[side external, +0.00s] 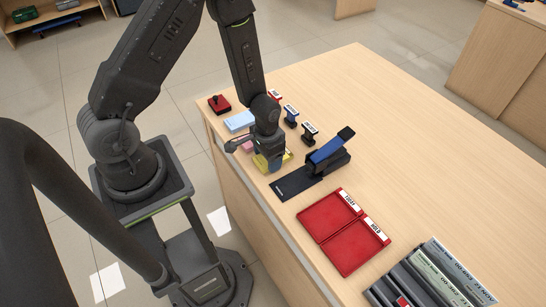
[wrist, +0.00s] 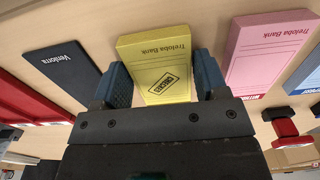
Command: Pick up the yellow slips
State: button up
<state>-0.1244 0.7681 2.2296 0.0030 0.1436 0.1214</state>
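The yellow slips (wrist: 160,55) are a block of yellow paper printed "Treloba Bank" with a "CHECKS" box. In the wrist view they lie between the two blue finger pads of my gripper (wrist: 164,82), one pad close along each side. I cannot tell whether both pads press on them. In the side view my gripper (side external: 268,158) is low over the counter, and parts of the yellow slips (side external: 261,163) show around it. The near end of the slips is hidden behind the gripper body in the wrist view.
In the side view, blue slips (side external: 239,121), stamps (side external: 309,132), a blue-armed device (side external: 325,152) and red trays (side external: 345,230) stand nearby.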

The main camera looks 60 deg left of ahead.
jog(key=c, duration=0.5)
jog(key=shift+c, duration=0.2)
